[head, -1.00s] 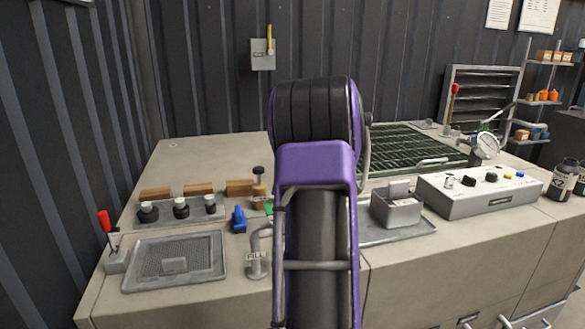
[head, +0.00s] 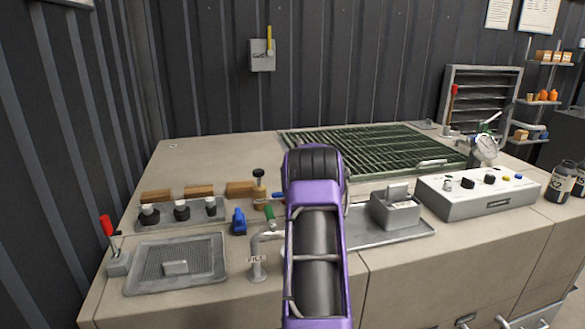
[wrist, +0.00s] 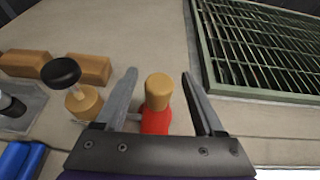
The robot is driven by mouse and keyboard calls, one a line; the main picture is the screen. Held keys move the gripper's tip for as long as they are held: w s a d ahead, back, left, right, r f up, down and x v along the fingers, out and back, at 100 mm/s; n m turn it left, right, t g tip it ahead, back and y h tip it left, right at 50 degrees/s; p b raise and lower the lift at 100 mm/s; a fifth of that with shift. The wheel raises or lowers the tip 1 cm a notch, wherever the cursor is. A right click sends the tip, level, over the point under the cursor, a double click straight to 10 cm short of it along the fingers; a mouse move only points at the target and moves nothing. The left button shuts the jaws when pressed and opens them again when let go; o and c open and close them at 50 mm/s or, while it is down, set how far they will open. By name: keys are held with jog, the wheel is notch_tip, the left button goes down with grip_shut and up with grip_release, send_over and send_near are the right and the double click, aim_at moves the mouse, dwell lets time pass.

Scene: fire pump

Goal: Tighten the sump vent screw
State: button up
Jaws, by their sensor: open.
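In the wrist view my gripper (wrist: 160,78) is open, its two fingers pointing over the bench. Between the fingers stands a small upright fitting with a brass-coloured cylindrical top (wrist: 159,91) and a red lower part (wrist: 155,122). The fingers appear apart from it on both sides. Left of the left finger stands a black round knob (wrist: 61,71) on a brass body, also seen in the head view (head: 258,174). No readable label shows which is the sump vent screw. In the head view my arm hides my gripper and the red fitting.
A green grating (head: 375,148) lies behind. Wooden blocks (head: 199,191), a row of black-and-white knobs (head: 181,210), a blue part (head: 239,221) and a grey pipe (head: 257,262) crowd the left and front. A grey tray (head: 395,235) and control box (head: 480,194) are at right.

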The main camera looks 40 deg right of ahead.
jog(key=shift+w+d, duration=0.1)
jog(key=shift+w, duration=0.05)
grip_shut()
dwell(0.4)
